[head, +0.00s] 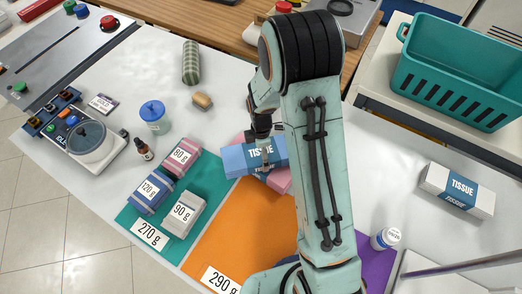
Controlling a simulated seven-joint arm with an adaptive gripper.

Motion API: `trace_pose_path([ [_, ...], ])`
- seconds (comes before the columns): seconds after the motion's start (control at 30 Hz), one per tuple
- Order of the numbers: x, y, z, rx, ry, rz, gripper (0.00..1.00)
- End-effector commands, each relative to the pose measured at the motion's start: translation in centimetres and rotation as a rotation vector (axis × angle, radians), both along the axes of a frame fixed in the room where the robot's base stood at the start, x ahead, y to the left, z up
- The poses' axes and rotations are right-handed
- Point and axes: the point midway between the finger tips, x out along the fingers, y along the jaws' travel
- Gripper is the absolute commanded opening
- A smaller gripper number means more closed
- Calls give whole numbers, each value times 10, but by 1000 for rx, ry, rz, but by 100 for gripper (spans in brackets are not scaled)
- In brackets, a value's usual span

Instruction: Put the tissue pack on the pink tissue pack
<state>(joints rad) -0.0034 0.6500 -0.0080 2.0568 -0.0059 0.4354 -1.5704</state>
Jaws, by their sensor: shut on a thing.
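A blue tissue pack (238,160) with a dark "TISSUE" label is at the middle of the head view. My gripper (265,153) is shut on it, coming from above. A pink tissue pack (280,181) shows partly beneath and behind the blue one, by the orange area's upper edge. The blue pack overlaps the pink one in the picture. I cannot tell whether they touch. My arm hides the right side of both packs. A white tissue pack (457,190) with a blue "TISSUE" label lies apart on the right.
A teal mat (190,236) holds a pink, a blue and a grey weight-labelled pack. An orange mat (243,232) lies beside it. A purple mat (375,273) and a white bottle (385,238) are at lower right. A teal basket (462,65) stands at upper right.

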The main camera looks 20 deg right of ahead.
Motion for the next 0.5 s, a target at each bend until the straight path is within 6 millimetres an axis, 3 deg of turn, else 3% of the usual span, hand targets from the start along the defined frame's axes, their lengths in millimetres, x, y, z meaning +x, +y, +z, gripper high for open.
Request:
trace_pose_path([
  [0.1, 0, 0, -2, 0, 1, 0, 40],
  [0.13, 0, 0, -2, 0, 1, 0, 87],
  [0.17, 0, 0, -2, 0, 1, 0, 96],
  [0.2, 0, 0, -2, 0, 1, 0, 100],
  [0.5, 0, 0, -1, 0, 0, 0, 100],
])
